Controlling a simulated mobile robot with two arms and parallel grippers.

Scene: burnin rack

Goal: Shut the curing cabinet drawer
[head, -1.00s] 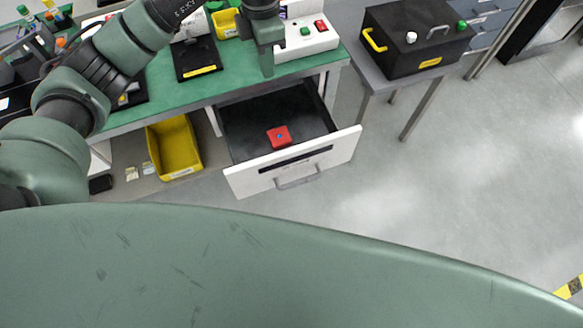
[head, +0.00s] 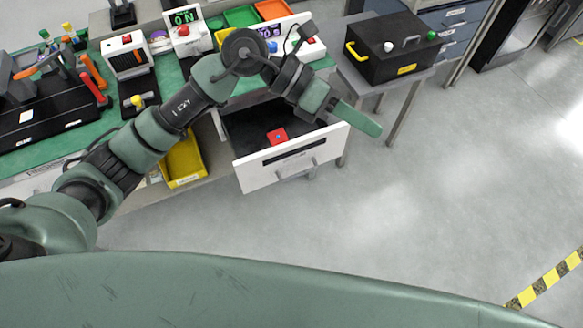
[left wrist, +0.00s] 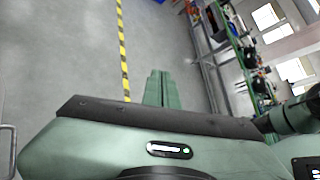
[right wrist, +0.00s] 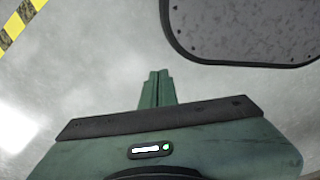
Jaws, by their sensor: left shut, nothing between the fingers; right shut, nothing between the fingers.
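The curing cabinet drawer (head: 258,170) stands pulled out below the green bench, with a white front, a dark slot and a grey handle (head: 296,170). A red block (head: 277,136) lies inside it. My left gripper (head: 372,127) is shut and empty, over the right end of the drawer front in the head view; I cannot tell whether it touches. Its shut fingers show in the left wrist view (left wrist: 161,88), pointing over open floor. My right gripper (right wrist: 157,86) is shut and empty in the right wrist view, above grey floor; it is not in the head view.
A yellow bin (head: 184,162) stands left of the drawer. A black case (head: 395,47) sits on a small grey table to the right. The green bench (head: 100,128) carries trays and devices. The floor in front of the drawer is clear.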

